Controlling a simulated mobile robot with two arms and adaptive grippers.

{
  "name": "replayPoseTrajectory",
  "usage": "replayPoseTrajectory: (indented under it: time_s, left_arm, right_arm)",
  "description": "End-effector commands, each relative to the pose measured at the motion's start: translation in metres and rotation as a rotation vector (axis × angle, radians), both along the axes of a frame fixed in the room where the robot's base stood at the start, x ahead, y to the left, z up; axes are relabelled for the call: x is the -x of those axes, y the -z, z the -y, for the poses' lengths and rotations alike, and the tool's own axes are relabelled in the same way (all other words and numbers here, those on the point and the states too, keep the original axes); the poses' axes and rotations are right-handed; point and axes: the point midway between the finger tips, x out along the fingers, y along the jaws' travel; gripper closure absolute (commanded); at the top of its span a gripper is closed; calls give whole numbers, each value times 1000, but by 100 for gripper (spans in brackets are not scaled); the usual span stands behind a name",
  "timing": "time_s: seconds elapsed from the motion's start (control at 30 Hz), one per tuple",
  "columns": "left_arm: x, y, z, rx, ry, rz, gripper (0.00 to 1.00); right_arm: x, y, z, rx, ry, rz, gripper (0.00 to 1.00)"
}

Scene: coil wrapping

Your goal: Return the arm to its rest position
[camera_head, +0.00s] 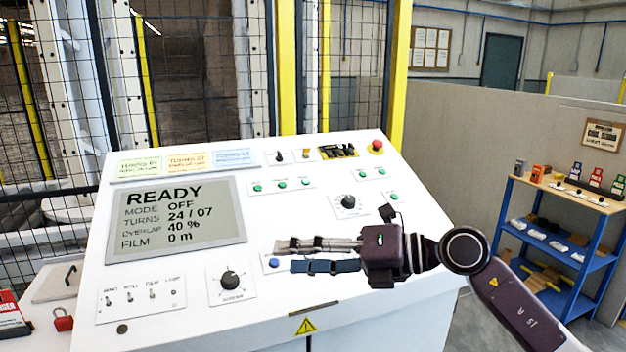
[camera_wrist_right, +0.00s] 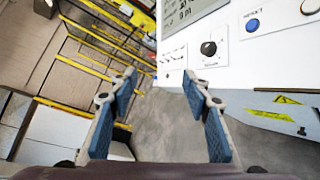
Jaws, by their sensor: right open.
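My right arm (camera_head: 522,302) comes in from the lower right in the head view. Its gripper (camera_head: 318,255) is open and empty, reaching left over the lower right part of the white control console (camera_head: 300,210). In the right wrist view the two blue-padded fingers (camera_wrist_right: 160,90) stand apart with grey floor between them. The console's white side fills the right of that view, with a blue button (camera_wrist_right: 253,26) and a black knob (camera_wrist_right: 208,48). I cannot tell from the head view whether the gripper touches the panel. My left gripper is not in view.
The console screen (camera_head: 175,218) reads READY, mode OFF. A red button (camera_head: 376,147) sits at the back right. A red padlock (camera_head: 63,320) is at the lower left. A mesh fence (camera_head: 230,70) stands behind. A blue shelf (camera_head: 545,255) stands right, with floor before it.

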Motion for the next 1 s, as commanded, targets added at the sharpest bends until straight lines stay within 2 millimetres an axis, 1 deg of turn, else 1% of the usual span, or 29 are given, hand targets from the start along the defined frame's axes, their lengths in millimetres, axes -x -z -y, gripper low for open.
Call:
replayPoseTrajectory:
  time_s: [0.03,0.1,0.17,0.2,0.27,0.33,0.37,0.4,0.47,0.5,0.57,0.6,0.67,0.7,0.77,0.8,0.87,0.9,0.97,1.0]
  left_arm:
    - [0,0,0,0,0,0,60]
    - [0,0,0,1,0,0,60]
    - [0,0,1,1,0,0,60]
    - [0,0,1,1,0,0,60]
    - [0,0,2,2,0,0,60]
    - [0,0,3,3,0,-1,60]
    - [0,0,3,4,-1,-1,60]
    - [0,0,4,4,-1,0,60]
    - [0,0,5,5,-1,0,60]
    - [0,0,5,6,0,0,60]
    - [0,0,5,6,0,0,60]
    - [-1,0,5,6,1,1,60]
    - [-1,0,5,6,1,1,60]
    - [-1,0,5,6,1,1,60]
    - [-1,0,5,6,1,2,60]
    - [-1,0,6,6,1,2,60]
    - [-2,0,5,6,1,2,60]
    - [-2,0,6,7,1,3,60]
    - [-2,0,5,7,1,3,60]
    - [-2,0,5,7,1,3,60]
  right_arm:
    - [10,-10,-12,-128,-5,-23,56]
    - [18,-29,-19,-303,11,-54,56]
    - [20,-45,-17,-450,41,-88,56]
    - [20,-53,-12,-544,69,-115,56]
    - [17,-63,-1,-684,122,-162,56]
    - [10,-69,19,-837,201,-226,56]
    - [6,-69,29,-899,240,-256,56]
    - [0,-66,44,-977,297,-299,56]
    - [-8,-56,68,-1088,392,-369,56]
    - [-14,-45,85,-1155,462,-417,56]
    - [-21,-23,111,-1246,575,-497,56]
    - [-24,-6,128,-1299,653,-554,56]
    - [-26,26,153,-1366,781,-643,56]
    - [-24,50,168,-1403,868,-704,56]
    - [-18,89,189,-1445,1007,-801,56]
    - [-10,117,201,-1462,1099,-867,56]
    - [6,158,216,-1475,1236,-965,56]
    - [18,184,224,-1475,1324,-1031,56]
    - [42,223,233,-1462,1454,-1129,56]
    - [60,247,238,-1444,1539,-1195,56]
